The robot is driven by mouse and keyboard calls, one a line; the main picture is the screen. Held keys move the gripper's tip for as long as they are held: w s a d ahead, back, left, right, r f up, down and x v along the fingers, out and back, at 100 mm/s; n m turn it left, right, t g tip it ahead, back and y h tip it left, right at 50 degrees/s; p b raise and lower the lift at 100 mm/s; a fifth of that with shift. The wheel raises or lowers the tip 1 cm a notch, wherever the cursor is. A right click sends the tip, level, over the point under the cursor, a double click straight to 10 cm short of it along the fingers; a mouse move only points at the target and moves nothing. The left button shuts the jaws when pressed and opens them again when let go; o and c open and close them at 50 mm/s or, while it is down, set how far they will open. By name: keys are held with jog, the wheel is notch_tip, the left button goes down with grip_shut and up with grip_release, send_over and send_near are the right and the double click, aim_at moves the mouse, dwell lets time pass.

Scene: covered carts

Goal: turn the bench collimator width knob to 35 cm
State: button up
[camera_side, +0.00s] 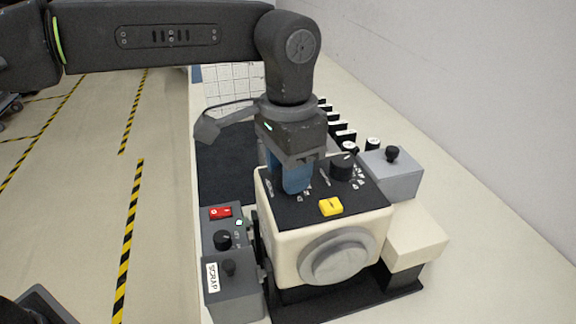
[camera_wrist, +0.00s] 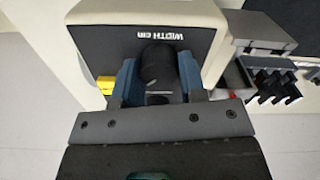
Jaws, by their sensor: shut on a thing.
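The bench collimator (camera_side: 285,240) is a cream box with a black top panel, standing on the bench in the side view. My gripper (camera_side: 297,188) points straight down over the left part of the panel, and its blue fingers hide the knob there. In the wrist view, my gripper (camera_wrist: 160,72) has one blue finger on each side of the black width knob (camera_wrist: 157,66). It is shut on this knob. The lettering "WIDTH cm" (camera_wrist: 160,32) shows upside down beside the knob. The knob's pointer and the set value cannot be read.
A second black knob (camera_side: 343,168) and a yellow button (camera_side: 330,206) are on the same panel. A control box with a red switch (camera_side: 220,212) and a box labelled SCRAP (camera_side: 232,290) stand left. A grey box with a black knob (camera_side: 392,154) stands right.

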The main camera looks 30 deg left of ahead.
jog(key=shift+m, duration=0.7)
jog(key=o, duration=0.9)
jog(key=shift+r, duration=0.1)
jog(key=shift+r, duration=6.85)
